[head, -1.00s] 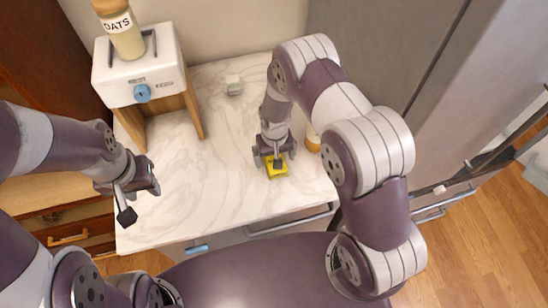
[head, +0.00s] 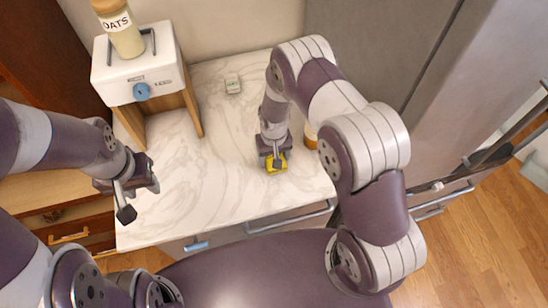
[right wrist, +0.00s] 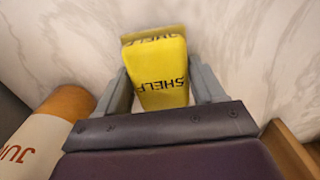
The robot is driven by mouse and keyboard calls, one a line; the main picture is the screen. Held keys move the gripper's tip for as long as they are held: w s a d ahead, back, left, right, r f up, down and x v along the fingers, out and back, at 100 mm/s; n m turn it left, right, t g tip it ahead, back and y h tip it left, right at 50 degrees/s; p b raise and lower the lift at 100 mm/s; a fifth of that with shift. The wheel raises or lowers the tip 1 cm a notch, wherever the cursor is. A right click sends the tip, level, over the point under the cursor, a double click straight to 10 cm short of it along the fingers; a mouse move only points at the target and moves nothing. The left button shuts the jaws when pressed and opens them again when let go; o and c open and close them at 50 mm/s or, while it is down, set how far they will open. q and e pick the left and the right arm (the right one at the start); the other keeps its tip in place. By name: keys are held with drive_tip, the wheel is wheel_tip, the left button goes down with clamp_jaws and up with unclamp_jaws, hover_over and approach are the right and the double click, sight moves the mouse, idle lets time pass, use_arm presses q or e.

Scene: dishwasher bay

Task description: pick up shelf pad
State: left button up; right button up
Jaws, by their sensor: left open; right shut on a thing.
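The shelf pad is a yellow block with dark "SHELF" lettering. In the head view the shelf pad (head: 277,168) shows under my right gripper (head: 274,158), over the marble counter. In the right wrist view the shelf pad (right wrist: 160,75) stands between the two grey fingers of my right gripper (right wrist: 165,88), which are shut on it. Whether its lower end touches the counter is hard to tell. My left gripper (head: 132,196) is open and empty, to the left of the counter's front.
A white toaster-like box (head: 140,72) on a wooden stand holds an oats jar (head: 122,35). An orange-and-white container (right wrist: 60,125) stands close beside my right gripper. The counter's middle (head: 215,150) is clear.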

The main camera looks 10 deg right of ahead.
wheel_tip(320, 180, up, 3)
drive_tip(key=shift+w+f+b, duration=0.1)
drive_tip(key=shift+b, duration=0.75)
drive_tip(key=s+d+r+b, duration=0.2)
drive_tip(key=s+d+r, duration=0.5)
drive_tip(key=s+d, duration=0.1)
drive_tip(key=shift+s+b, duration=0.25)
drive_tip(key=shift+b, duration=0.05)
